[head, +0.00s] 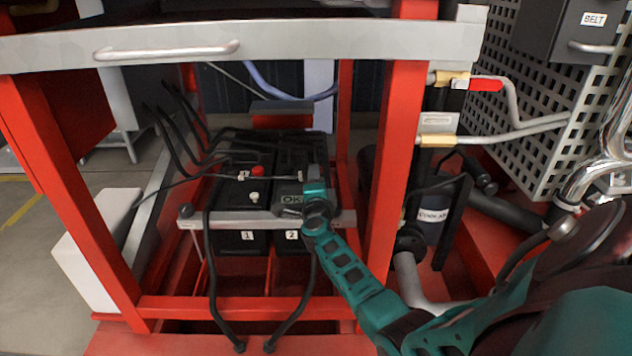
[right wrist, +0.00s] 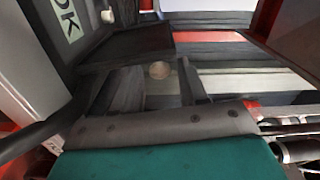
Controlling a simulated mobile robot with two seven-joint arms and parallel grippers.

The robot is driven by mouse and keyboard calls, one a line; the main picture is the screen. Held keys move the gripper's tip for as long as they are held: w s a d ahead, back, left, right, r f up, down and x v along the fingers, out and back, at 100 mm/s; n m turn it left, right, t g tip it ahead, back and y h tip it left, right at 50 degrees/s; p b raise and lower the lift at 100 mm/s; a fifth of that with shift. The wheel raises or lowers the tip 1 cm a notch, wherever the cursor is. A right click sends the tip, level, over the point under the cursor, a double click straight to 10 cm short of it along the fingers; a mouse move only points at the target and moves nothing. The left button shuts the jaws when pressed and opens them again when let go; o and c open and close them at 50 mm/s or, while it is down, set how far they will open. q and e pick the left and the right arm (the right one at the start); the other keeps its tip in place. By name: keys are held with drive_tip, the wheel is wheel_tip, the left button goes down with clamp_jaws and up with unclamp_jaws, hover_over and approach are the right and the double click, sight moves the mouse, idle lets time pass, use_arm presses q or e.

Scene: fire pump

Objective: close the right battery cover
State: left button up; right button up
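Two black batteries sit side by side in the red frame in the head view. The left one has label 1 (head: 247,236), and the right battery has label 2 (head: 291,236). A dark piece with an "OK" label (head: 292,200) is at the right battery's top front. The label also shows at the upper left of the right wrist view (right wrist: 68,18). The right battery's cover is hard to tell apart from the dark top. My right gripper (head: 316,192) is at the right battery's front right corner. Its fingers (right wrist: 150,85) look apart, with nothing clearly held. My left gripper is not in view.
A grey bar (head: 240,221) crosses the battery fronts. Black cables (head: 212,270) run around the batteries. A coolant container (head: 433,215) stands to the right.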

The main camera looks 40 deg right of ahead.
clamp_jaws()
idle(0.3)
